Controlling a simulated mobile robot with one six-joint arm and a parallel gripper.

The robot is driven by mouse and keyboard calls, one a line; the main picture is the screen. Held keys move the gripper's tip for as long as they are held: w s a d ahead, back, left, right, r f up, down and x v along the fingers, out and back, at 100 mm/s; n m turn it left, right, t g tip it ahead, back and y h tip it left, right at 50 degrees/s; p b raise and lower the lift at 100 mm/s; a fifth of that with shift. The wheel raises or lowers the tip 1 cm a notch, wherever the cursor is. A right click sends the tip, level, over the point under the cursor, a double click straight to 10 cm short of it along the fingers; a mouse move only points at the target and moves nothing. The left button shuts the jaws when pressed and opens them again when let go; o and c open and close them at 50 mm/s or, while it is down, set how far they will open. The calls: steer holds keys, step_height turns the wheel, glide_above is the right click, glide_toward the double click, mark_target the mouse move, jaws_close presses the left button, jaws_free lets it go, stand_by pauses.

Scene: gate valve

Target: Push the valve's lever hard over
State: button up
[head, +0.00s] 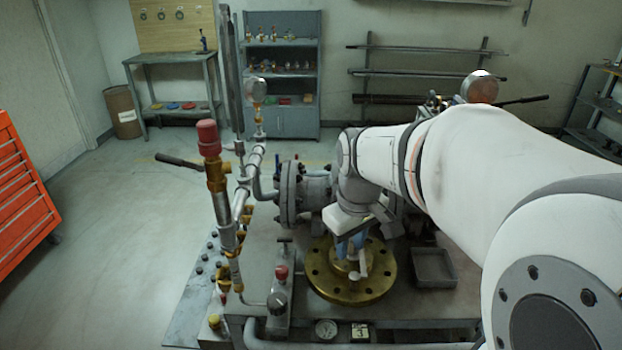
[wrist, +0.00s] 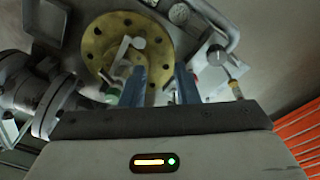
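A round brass flange (head: 325,284) with bolt holes lies flat on the bench, and it also shows in the wrist view (wrist: 98,45). A small pale lever (head: 358,272) stands over its middle; in the wrist view the lever (wrist: 124,47) has a rounded end and lies just beyond my left-hand finger. My gripper (head: 352,240) points down above the flange, partly hidden by its own body. In the wrist view my gripper's (wrist: 160,76) two blue fingers are apart with nothing gripped between them. I cannot tell whether a finger touches the lever.
A red-capped brass valve (head: 214,172) and upright pipes stand left of my gripper. A grey flanged pipe (head: 290,193) is behind it. A grey tray (head: 434,267) sits right of the flange. A gauge (head: 326,328) is at the bench front.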

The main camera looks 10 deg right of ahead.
steer(key=w+d+n, duration=0.1)
steer(key=w+d, duration=0.2)
steer(key=w+d+n+g, duration=0.1)
steer(key=w+d+n, duration=0.1)
steer(key=w+d, duration=0.1)
steer(key=w+d+f+n, duration=0.1)
steer(key=w+d+n, duration=0.1)
steer(key=w+d, duration=0.1)
steer(key=shift+w+d+p, duration=0.15)
steer(key=shift+w+p, duration=0.15)
steer(key=shift+w, duration=0.3)
steer(key=shift+f, duration=0.4)
step_height(320, 180, down, 7)
steer(key=shift+r, duration=0.1)
steer(key=shift+c, duration=0.2)
jaws_close()
